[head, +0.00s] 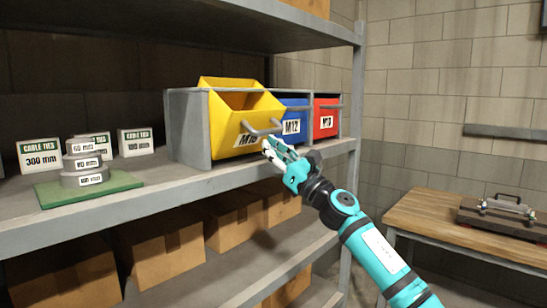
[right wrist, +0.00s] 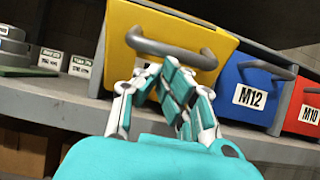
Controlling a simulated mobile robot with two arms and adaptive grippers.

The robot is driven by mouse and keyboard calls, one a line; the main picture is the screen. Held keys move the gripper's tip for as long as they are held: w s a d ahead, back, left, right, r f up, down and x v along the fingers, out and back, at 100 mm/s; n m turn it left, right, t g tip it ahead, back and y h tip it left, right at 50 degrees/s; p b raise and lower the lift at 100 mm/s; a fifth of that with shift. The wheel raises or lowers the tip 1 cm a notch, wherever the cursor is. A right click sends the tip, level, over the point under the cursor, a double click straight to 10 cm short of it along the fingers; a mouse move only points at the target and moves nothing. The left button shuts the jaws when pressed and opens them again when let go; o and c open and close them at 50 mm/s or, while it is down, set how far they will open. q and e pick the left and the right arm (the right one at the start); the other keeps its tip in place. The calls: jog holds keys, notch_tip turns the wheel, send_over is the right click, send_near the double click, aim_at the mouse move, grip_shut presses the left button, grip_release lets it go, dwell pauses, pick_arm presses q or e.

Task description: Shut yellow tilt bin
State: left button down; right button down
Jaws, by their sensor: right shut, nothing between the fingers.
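The yellow tilt bin (head: 240,122) sits at the left end of a grey bin frame (head: 190,130) on the shelf. It is tilted forward and open at the top, with a grey bar handle and a partly covered label on its front. My right gripper (head: 270,147) is shut and empty at the lower front of the yellow bin, just below its handle (head: 262,129). In the right wrist view the fingertips (right wrist: 155,72) overlap the yellow front (right wrist: 205,42) under the handle (right wrist: 165,48); whether they touch it I cannot tell. My left gripper is not in view.
The blue M12 bin (head: 293,117) and red M10 bin (head: 326,118) stand upright to the right in the frame. Cable-tie boxes (head: 40,155) and stacked grey rolls (head: 83,160) on a green board (head: 88,187) are left. Cardboard boxes (head: 165,245) fill the shelf below.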

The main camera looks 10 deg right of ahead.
aim_at(257, 118)
jog(key=shift+w+a+r, duration=0.15)
jog(key=shift+w+r, duration=0.15)
jog(key=shift+r, duration=0.4)
jog(key=shift+w+a+r, duration=0.2)
jog(key=shift+w+r, duration=0.05)
jog(key=shift+r, duration=0.4)
jog(key=shift+w+a+r, duration=0.15)
jog(key=shift+w+r, duration=0.15)
jog(key=shift+r, duration=0.4)
jog(key=shift+s+r, duration=0.3)
jog(key=shift+r, duration=0.4)
jog(key=shift+w+a+r, duration=0.15)
jog(key=shift+w+a, duration=0.35)
jog(key=shift+w, duration=0.3)
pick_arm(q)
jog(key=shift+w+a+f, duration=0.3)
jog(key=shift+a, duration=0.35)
pick_arm(e)
jog(key=shift+w+a+r, duration=0.15)
jog(key=shift+a+r, duration=0.05)
jog(key=shift+r, duration=0.05)
jog(key=shift+w, duration=0.1)
